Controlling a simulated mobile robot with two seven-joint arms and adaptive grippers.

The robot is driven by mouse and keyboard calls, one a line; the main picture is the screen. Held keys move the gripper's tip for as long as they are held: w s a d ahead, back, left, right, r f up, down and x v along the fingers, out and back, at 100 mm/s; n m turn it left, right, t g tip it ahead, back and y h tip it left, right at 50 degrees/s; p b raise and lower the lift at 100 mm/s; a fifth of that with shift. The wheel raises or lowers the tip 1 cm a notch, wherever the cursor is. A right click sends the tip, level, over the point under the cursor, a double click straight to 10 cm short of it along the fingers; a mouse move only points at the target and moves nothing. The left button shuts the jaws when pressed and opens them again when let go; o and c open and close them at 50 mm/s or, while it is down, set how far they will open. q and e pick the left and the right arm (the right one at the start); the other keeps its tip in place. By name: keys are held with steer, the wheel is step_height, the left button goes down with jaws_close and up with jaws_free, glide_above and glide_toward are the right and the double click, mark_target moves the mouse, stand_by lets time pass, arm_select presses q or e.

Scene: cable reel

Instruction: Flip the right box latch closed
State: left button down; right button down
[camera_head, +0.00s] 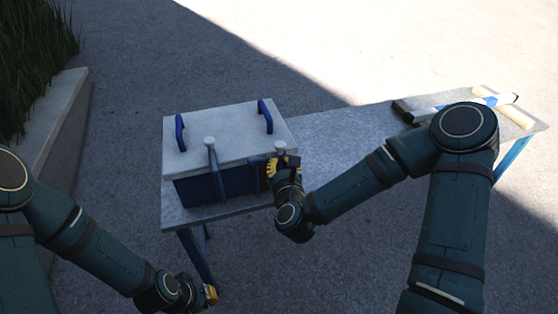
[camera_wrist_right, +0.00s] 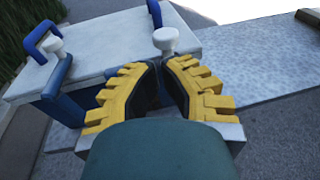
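The box (camera_head: 225,128) has a pale lid and dark blue sides and stands at the left end of the table. Its right latch, a blue lever with a white knob (camera_head: 280,146), is at the front right; the knob also shows in the right wrist view (camera_wrist_right: 165,40). My right gripper (camera_head: 283,163) is at this latch, its yellow fingers (camera_wrist_right: 163,66) close together just below the knob. The fingers hide most of the lever, so I cannot tell whether they grip it. My left gripper (camera_head: 211,293) hangs low, in front of the table; its fingers are too small to read.
The left latch (camera_head: 212,158) stands at the box's front with its knob above the lid edge. Two blue handles (camera_head: 181,132) (camera_head: 265,116) rise from the lid. The table (camera_head: 335,135) is clear in the middle. A tool-like object (camera_head: 435,112) lies at its far right.

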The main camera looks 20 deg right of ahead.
mark_target(278, 151)
steer(key=shift+w+d+f, duration=0.15)
steer(key=shift+w, duration=0.95)
steer(key=shift+w+d+f, duration=0.1)
steer(key=shift+w, duration=0.95)
